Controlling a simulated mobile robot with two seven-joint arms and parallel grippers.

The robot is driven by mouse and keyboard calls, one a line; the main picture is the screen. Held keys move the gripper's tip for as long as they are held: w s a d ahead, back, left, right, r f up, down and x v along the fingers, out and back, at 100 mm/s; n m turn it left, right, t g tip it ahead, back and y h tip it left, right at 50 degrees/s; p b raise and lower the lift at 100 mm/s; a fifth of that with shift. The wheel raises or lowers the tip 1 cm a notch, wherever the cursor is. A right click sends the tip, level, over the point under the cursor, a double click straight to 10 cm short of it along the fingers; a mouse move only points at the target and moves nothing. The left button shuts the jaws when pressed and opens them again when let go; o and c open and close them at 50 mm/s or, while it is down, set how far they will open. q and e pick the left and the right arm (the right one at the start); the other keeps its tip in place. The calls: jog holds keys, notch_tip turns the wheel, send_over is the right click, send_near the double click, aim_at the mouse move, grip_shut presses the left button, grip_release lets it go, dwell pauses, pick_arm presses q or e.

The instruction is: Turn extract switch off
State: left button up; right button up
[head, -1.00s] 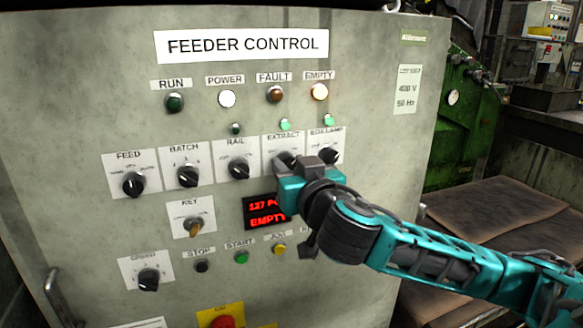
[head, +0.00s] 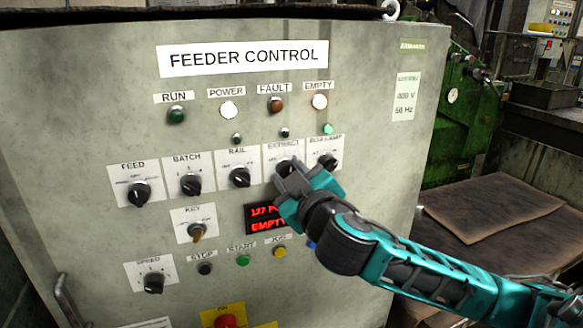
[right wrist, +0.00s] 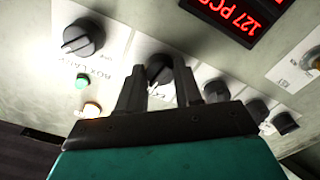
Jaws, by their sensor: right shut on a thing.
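The extract switch (head: 284,166) is a black rotary knob on a white plate in the panel's row of knobs, partly hidden by my right gripper in the head view. The small lamp (head: 284,132) above it is dark. My right gripper (head: 289,178) comes in from the lower right and is shut on this knob. In the right wrist view the knob (right wrist: 159,69) sits between the two dark fingers. The knob's exact pointer angle is hard to read behind the fingers. My left gripper is not in view.
A red display (head: 265,218) is just below my gripper. The lamp (head: 328,128) above the aux lamp knob glows green. A red emergency button (head: 227,321) is at the bottom.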

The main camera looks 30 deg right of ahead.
jog(key=n+p, duration=0.1)
jog(key=n, duration=0.1)
jog(key=shift+r+n+p, duration=0.2)
jog(key=shift+n+p, duration=0.2)
jog(key=shift+f+n+p, duration=0.1)
jog(key=shift+n+p, duration=1.45)
jog(key=shift+n, duration=2.55)
jog(key=o, duration=1)
jog(key=shift+o, duration=0.2)
jog(key=shift+f, duration=0.1)
